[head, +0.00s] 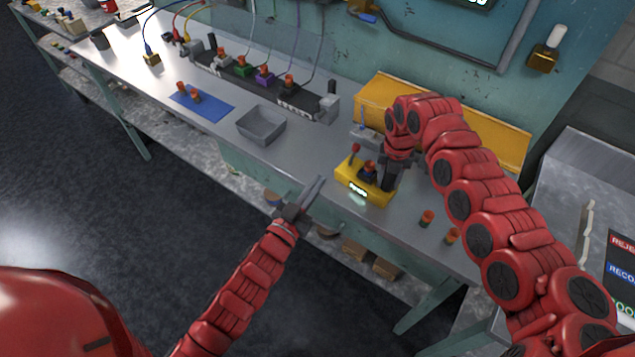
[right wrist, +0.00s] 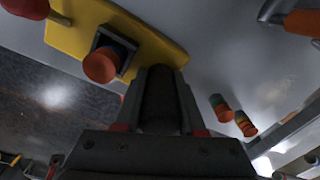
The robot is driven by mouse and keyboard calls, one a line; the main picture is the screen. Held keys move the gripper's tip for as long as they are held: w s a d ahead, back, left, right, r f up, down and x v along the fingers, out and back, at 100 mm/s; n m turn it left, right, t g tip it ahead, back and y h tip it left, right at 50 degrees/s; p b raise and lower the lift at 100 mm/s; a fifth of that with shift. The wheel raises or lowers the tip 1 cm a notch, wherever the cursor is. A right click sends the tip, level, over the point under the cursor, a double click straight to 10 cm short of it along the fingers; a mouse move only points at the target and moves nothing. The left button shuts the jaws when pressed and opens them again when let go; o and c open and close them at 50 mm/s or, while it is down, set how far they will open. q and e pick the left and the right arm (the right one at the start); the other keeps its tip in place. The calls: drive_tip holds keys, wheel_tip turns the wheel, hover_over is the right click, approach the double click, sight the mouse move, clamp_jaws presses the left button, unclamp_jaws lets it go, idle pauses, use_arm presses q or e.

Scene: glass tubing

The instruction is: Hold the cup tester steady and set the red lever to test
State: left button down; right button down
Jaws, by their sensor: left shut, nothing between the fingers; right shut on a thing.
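The yellow cup tester (head: 350,183) stands near the front of the bench, with a small lit display on its front. Its red lever (head: 355,149) stands up at the left end; the lever's red knob (right wrist: 25,7) is at the top left of the right wrist view. An orange-topped cup (right wrist: 100,65) sits in the tester's dark socket. My right gripper (head: 387,184) is shut on the tester's right end, around a dark upright part (right wrist: 160,100). My left gripper (head: 316,186) is shut and empty at the bench's front edge, left of the tester and apart from it.
A grey tray (head: 262,138) and a blue mat (head: 212,108) with orange cups lie to the left. Two loose cups (head: 427,218) (head: 452,236) stand right of the tester. A yellow bin (head: 485,146) is behind my right arm. The bench between tray and tester is clear.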

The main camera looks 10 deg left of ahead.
drive_tip(key=shift+c, duration=2.1)
unclamp_jaws()
